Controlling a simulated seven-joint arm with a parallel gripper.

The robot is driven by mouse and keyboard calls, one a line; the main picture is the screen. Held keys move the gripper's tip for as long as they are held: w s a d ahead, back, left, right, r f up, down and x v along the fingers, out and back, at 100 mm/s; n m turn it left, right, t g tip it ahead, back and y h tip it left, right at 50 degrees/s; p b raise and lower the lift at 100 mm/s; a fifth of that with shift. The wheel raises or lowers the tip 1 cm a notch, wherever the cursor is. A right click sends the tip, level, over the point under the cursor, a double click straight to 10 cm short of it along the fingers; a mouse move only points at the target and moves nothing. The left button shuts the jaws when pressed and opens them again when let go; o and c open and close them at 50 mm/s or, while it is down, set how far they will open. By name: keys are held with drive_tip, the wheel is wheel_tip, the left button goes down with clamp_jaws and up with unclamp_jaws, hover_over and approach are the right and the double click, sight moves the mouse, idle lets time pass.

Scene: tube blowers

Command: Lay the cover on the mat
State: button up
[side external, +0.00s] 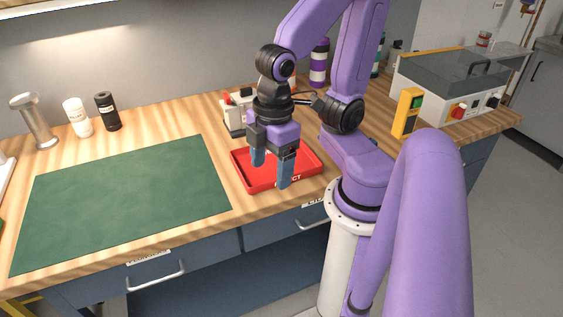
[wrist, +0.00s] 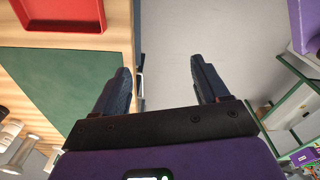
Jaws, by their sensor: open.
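The green mat (side external: 125,200) lies flat and bare on the left part of the wooden bench; part of it shows in the wrist view (wrist: 60,90). A smoky see-through cover (side external: 460,68) with a dark handle sits on the white machine at the back right; I take this to be the cover. My gripper (side external: 271,174) is open and empty, pointing down over or just in front of the red tray, right of the mat and well left of the cover. In the wrist view its two fingers (wrist: 161,70) stand wide apart with only floor between them.
The red tray (side external: 240,172) lies between the mat and my arm. A small device (side external: 234,122) stands behind it. A white bottle (side external: 77,118), a black bottle (side external: 108,112) and a metal stand (side external: 36,122) stand behind the mat. A yellow switch box (side external: 407,113) stands by the machine.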

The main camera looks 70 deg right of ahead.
drive_tip(key=shift+s+d+r, duration=0.15)
drive_tip(key=shift+s, duration=0.55)
drive_tip(key=o, duration=0.5)
drive_tip(key=shift+s+d+r+n, duration=0.1)
drive_tip(key=shift+s+n, duration=0.2)
drive_tip(key=shift+s, duration=0.05)
